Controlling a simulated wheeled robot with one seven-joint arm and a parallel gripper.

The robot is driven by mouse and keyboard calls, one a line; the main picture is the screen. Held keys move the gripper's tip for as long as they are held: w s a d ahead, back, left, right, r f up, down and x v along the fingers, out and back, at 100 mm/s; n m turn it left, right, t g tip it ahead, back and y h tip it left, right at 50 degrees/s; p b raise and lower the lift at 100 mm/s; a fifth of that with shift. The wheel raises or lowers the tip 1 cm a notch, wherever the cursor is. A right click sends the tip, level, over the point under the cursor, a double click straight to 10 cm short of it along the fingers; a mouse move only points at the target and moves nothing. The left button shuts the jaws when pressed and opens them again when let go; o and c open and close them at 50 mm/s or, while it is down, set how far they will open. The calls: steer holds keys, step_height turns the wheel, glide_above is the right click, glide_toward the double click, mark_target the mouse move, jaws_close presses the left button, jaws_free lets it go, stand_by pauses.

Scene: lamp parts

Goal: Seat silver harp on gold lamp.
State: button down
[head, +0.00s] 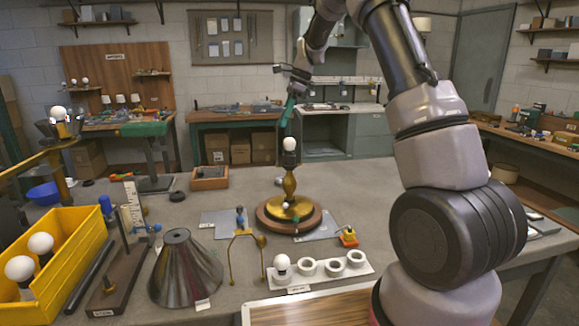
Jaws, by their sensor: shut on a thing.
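The gold lamp (289,187) stands upright on a round wooden base in the middle of the table, with a dark socket and a white bulb (290,144) on top. My gripper (287,118) points down just above the bulb, with teal parts at its end. It is shut on a thin thing that I take for the silver harp; its outline is too fine to make out, and no silver harp shows clearly elsewhere. I cannot tell whether it touches the lamp. A gold harp (231,262) stands upright at the front, left of the bulb holder.
A dark metal shade (185,270) and a yellow bin (62,250) with bulbs stand at front left. A white holder (320,269) with a bulb and rings lies in front of the lamp. The table behind the lamp is mostly clear.

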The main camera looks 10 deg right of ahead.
steer(key=c, duration=0.6)
jaws_free()
steer(key=shift+r, duration=0.1)
